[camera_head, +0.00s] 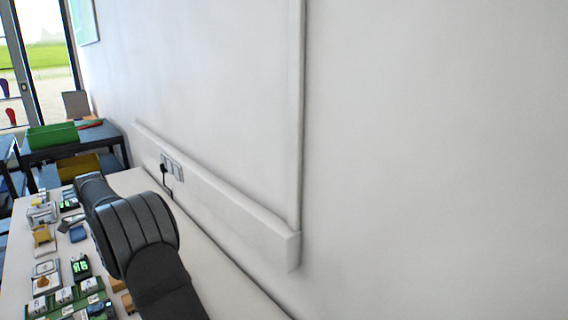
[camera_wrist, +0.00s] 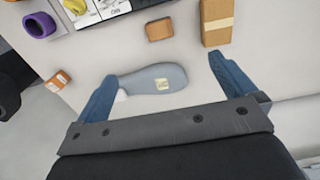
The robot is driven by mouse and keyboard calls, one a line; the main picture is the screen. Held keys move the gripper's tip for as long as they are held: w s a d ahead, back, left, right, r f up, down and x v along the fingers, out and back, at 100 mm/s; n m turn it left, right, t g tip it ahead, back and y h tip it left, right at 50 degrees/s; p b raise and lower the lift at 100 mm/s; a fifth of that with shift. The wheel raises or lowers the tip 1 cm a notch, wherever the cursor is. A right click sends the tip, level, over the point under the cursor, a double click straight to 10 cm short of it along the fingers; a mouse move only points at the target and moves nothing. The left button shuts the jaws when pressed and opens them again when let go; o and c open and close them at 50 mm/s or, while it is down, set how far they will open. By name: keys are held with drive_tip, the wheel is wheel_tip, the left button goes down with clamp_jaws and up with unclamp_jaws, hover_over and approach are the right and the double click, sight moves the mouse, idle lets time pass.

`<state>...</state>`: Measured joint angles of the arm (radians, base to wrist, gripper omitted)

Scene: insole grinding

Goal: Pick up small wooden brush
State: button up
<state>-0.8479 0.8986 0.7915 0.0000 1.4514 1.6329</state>
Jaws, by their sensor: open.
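My gripper (camera_wrist: 162,68) is open in the wrist view, with its two blue fingers spread wide and nothing held. A flat grey sole-shaped piece (camera_wrist: 145,82) with a small pale label lies on the table between and below the fingers. A small brown wood-coloured block (camera_wrist: 160,29) lies just beyond the fingertips; it may be the small wooden brush, but no bristles show. A longer tan block or box (camera_wrist: 217,22) lies to its right, beyond the right finger. In the head view my dark arm hides the gripper.
A small orange-brown box (camera_wrist: 58,81) lies left of the left finger. A purple roll (camera_wrist: 40,25) and a panel with a yellow knob are at the top left. The white table (camera_head: 215,275) runs along a wall with a raised ledge (camera_head: 220,195).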

drive_tip(key=shift+c, duration=0.2)
drive_tip(key=c, duration=0.4)
drive_tip(key=shift+c, duration=0.2)
wheel_tip(320, 180, down, 19)
drive_tip(key=shift+d+r, duration=0.15)
drive_tip(key=shift+r, duration=0.05)
idle(0.5)
